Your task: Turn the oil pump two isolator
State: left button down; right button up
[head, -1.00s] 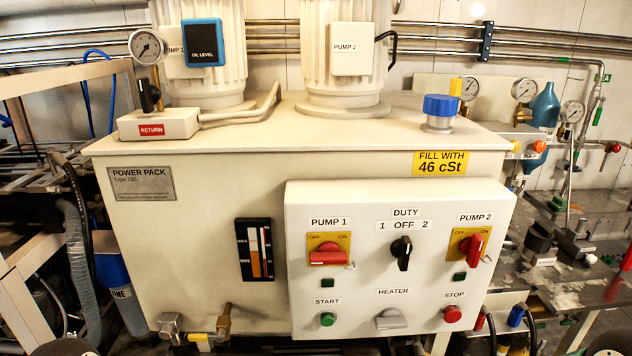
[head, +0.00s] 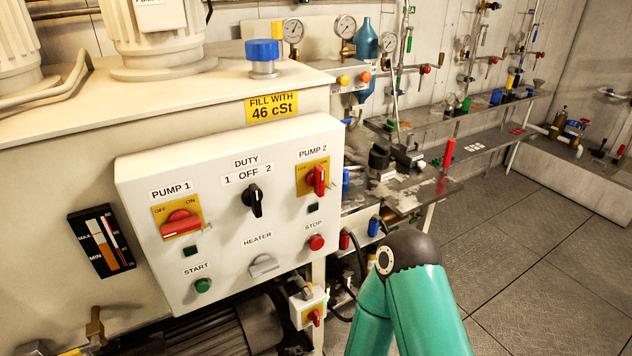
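The pump 2 isolator (head: 319,181) is a red rotary handle on a yellow plate marked OFF and ON, at the upper right of the white control box (head: 217,226). Its handle stands roughly upright. The pump 1 isolator (head: 181,223) is a similar red handle on a yellow plate at the left, lying roughly sideways. A green link of my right arm shows at the bottom, right of the box and apart from it. Neither gripper is in view.
Between the isolators is a black duty switch (head: 254,200). Below are a green start button (head: 203,286), a grey heater knob (head: 263,265) and a red stop button (head: 316,242). A small box with a red handle (head: 313,316) sits beneath. Open floor lies at the right.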

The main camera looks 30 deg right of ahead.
aim_at(315, 178)
jog(key=z, duration=1.15)
jog(key=k, duration=1.15)
jog(key=u, duration=0.55)
jog(key=i, duration=1)
